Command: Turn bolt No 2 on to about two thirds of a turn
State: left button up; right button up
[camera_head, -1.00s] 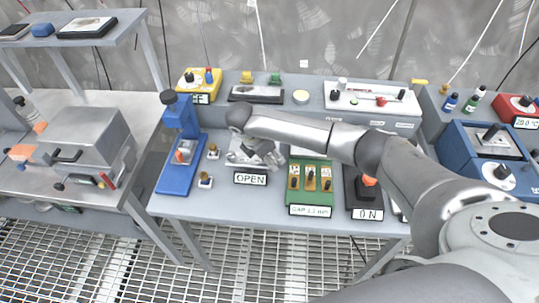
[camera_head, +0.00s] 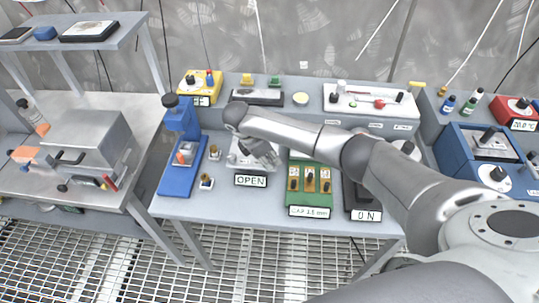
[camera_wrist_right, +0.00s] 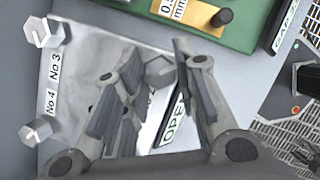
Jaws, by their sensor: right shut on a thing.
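A bright metal plate (camera_wrist_right: 82,75) carries hex bolts with paper labels. The bolt by label No 3 (camera_wrist_right: 43,32) and the bolt by label No 4 (camera_wrist_right: 36,131) stand free at its left in the right wrist view. A third hex bolt (camera_wrist_right: 158,72) sits between the fingers of my right gripper (camera_wrist_right: 156,58); the label beside it is mostly hidden, and it fits bolt No 2. The gripper is shut on this bolt. In the head view my right gripper (camera_head: 266,155) reaches down over the plate (camera_head: 238,161), hiding much of it. My left gripper is not in view.
An OPEN sign (camera_head: 250,181) stands at the plate's front edge. A blue press-like device (camera_head: 182,150) is to the left, a green gauge block (camera_head: 309,190) close to the right. A black ON box (camera_head: 366,212) lies beyond it, partly under my arm.

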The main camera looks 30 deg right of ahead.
jog(key=m+g+p, duration=0.1)
jog(key=m, duration=0.2)
jog(key=shift+w+m, duration=0.1)
jog(key=shift+m, duration=0.2)
jog(key=m+g+y, duration=0.1)
jog(key=m, duration=0.2)
jog(key=shift+w+m+g, duration=0.1)
jog(key=shift+m+g, duration=0.2)
jog(key=m+y, duration=0.1)
jog(key=m, duration=0.2)
jog(key=shift+m+g+b, duration=0.4)
jog(key=m+y, duration=0.1)
jog(key=m, duration=0.2)
jog(key=shift+w+d+m+g+b, duration=0.1)
jog(key=shift+d+m+g+b, duration=0.05)
jog(key=shift+m+g+b, duration=0.2)
jog(key=shift+d+m+y, duration=0.1)
jog(key=shift+m+y, duration=0.5)
jog(key=shift+m, duration=0.65)
jog(key=shift+d+m+y+p, duration=0.1)
jog(key=shift+m+y+p, duration=0.35)
jog(key=shift+m, duration=1.05)
jog(key=shift+y, duration=0.25)
jog(key=shift+w, duration=0.1)
